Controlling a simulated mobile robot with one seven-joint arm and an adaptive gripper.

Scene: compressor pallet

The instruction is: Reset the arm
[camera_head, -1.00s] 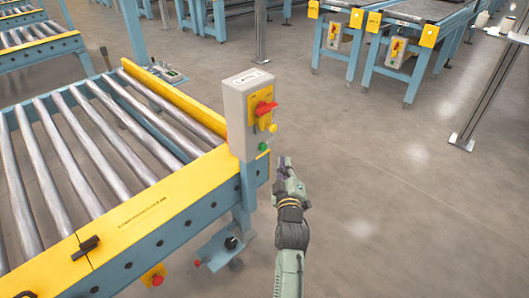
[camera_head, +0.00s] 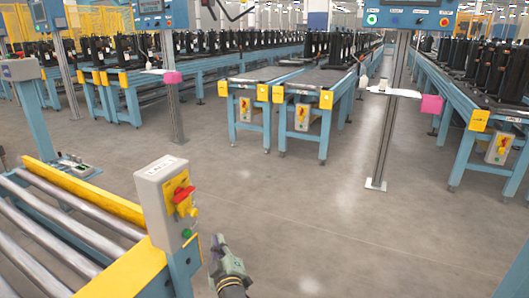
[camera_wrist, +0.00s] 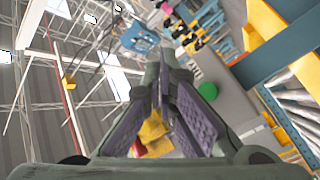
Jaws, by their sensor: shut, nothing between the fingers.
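My gripper (camera_head: 220,246) is shut and empty, just right of the grey control box (camera_head: 167,208) at the end of the roller conveyor. The box has a red rotary handle (camera_head: 184,200) on a yellow plate and a green button (camera_head: 187,233) below. In the wrist view, my gripper's fingers (camera_wrist: 163,68) meet at their tips. The red handle (camera_wrist: 137,148) and yellow plate (camera_wrist: 152,128) show through the gap behind the tips, and the green button (camera_wrist: 208,91) shows to the right. I cannot tell the exact gap between gripper and box.
The roller conveyor (camera_head: 60,225) with a yellow rail fills the lower left. A metal post (camera_head: 391,110) with a screen stands at right of centre. Conveyors (camera_head: 305,90) loaded with black items run along the back. The floor (camera_head: 300,210) right of my gripper is clear.

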